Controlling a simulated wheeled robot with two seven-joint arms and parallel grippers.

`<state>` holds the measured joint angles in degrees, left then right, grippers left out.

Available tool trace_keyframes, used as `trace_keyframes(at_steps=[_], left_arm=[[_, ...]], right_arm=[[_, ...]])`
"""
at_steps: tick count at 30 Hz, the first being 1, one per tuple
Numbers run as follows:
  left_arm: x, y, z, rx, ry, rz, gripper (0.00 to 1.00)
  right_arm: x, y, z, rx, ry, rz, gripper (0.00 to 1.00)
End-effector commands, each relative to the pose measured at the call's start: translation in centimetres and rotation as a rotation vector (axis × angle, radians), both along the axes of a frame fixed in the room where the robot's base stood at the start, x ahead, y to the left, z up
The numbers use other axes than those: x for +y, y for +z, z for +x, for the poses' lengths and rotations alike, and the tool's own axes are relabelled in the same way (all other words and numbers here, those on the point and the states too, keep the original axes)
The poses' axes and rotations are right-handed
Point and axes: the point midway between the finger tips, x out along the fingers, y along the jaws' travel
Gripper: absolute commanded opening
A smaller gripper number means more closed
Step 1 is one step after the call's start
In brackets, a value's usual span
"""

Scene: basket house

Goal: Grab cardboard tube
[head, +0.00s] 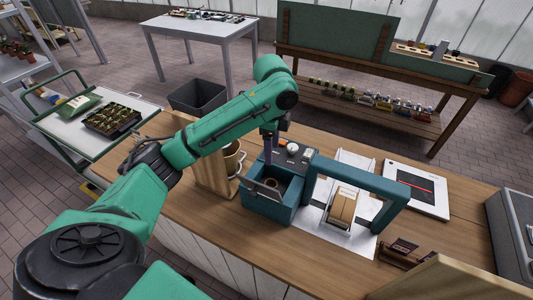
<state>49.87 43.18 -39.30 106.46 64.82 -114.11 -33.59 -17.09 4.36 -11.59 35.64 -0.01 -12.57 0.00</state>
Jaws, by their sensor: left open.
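My left gripper (269,155) points down over a teal open box (262,205) on the wooden counter. It is open, and its fingertips are small and partly hidden, so I cannot tell whether they touch anything. Inside the box a round brown end (271,184) shows, which looks like a cardboard tube standing upright; its lower part is hidden by the box walls. A dark flap or plate crosses the front of the box. My right gripper is not in view.
A teal frame (365,185) with a tan roll (342,208) stands right of the box. A brown pot (232,158) and a wooden board are to the left. A white flat device (416,188) lies at the right. A dark wooden holder (407,252) is near the front edge.

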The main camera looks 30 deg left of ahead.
Motion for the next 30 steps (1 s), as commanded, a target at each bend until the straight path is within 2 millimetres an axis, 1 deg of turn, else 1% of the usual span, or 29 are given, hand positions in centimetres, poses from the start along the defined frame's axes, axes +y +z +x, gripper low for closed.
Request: trace_keyframes(at_steps=[1, 2, 5, 6, 9, 12, 14, 17, 20, 21, 24, 30], left_arm=[[-0.4, -0.1, -0.6, 0.031, -0.044, 0.001, 0.67], [-0.6, -0.7, -0.8, 0.042, -0.06, 0.001, 0.67], [-0.7, -3.2, -1.1, 0.051, -0.067, -0.002, 0.67], [-0.7, -4.5, -1.0, 0.049, -0.067, -0.005, 0.67], [-0.7, -7.3, -1.0, 0.045, -0.062, -0.005, 0.67], [-0.6, -9.3, -0.9, 0.041, -0.061, -0.003, 0.67], [-0.5, -9.8, -0.8, 0.039, -0.06, -0.001, 0.67], [-0.3, -10.6, -0.9, 0.042, -0.058, 0.002, 0.67], [0.0, -12.2, -0.8, 0.043, -0.056, 0.004, 0.67], [0.0, -13.1, -0.8, 0.042, -0.058, 0.003, 0.67], [0.0, -14.6, -0.7, 0.038, -0.056, 0.003, 0.67], [0.0, -15.0, -0.7, 0.035, -0.057, 0.002, 0.67]], right_arm=[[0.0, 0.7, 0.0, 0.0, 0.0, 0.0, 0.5], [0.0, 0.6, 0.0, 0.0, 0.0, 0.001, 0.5], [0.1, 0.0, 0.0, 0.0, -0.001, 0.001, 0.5], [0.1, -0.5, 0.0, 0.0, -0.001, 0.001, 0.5], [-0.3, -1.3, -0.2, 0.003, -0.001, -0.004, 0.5], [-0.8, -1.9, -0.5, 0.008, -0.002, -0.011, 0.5], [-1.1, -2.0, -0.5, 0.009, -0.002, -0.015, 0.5], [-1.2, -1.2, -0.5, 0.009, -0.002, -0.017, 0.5], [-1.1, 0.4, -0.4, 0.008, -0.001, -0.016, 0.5], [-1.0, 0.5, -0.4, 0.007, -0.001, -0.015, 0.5], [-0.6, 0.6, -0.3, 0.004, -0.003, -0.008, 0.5], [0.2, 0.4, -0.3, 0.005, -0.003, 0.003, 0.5]])
